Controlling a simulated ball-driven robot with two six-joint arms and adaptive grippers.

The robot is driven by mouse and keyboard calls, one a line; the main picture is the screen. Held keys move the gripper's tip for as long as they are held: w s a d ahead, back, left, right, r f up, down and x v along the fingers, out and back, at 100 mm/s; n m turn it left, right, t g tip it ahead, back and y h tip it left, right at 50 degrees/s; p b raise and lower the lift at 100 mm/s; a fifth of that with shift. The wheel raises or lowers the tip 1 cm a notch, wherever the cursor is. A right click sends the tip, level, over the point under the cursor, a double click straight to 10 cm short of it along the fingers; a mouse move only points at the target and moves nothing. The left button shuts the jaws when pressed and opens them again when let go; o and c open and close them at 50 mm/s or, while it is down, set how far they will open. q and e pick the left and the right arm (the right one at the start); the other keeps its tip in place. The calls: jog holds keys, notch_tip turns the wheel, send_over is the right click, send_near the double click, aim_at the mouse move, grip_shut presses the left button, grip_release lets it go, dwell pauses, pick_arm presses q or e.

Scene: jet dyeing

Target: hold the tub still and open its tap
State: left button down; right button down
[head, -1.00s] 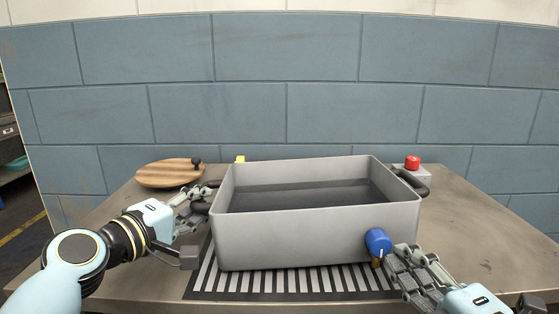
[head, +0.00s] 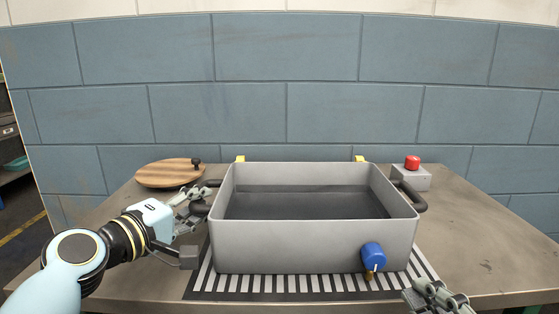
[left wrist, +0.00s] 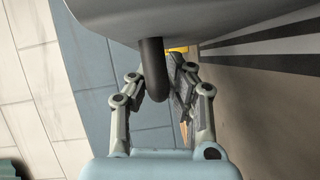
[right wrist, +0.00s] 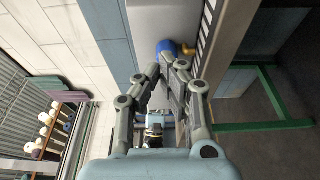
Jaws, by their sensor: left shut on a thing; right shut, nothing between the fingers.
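The grey tub (head: 300,240) holds dark liquid (head: 300,204) and stands level on the table. The blue tap knob (head: 373,256) with a small brass spout (head: 371,274) is on its front wall at the lower right. It also shows in the right wrist view (right wrist: 166,47). My left gripper (head: 204,191) is shut on the tub's dark left handle (left wrist: 153,72). My right gripper (head: 430,290) is shut and empty, in front of the tub to the right of the tap and apart from it. The dark right handle (head: 411,196) is free.
The tub stands over a black-and-white striped area (head: 300,284). Yellow blocks (head: 360,159) show behind the tub. A round wooden lid (head: 168,174) lies at the back left. A grey box (head: 411,177) with a red button (head: 412,162) stands at the back right. The right tabletop is clear.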

aim_at(380, 246)
jog(key=shift+w+a+f, duration=0.1)
jog(key=shift+w+f, duration=0.3)
jog(key=shift+w, duration=0.6)
jog(key=shift+w+a+f, duration=0.1)
jog(key=shift+w+f, duration=0.3)
jog(key=shift+w, duration=0.65)
jog(key=shift+w+a+f, duration=0.1)
jog(key=shift+w+f, duration=0.3)
jog(key=shift+w, duration=0.6)
jog(key=shift+a+r, duration=0.35)
jog(key=shift+a, duration=0.25)
jog(key=shift+d+r, duration=0.1)
jog(key=shift+r, duration=0.65)
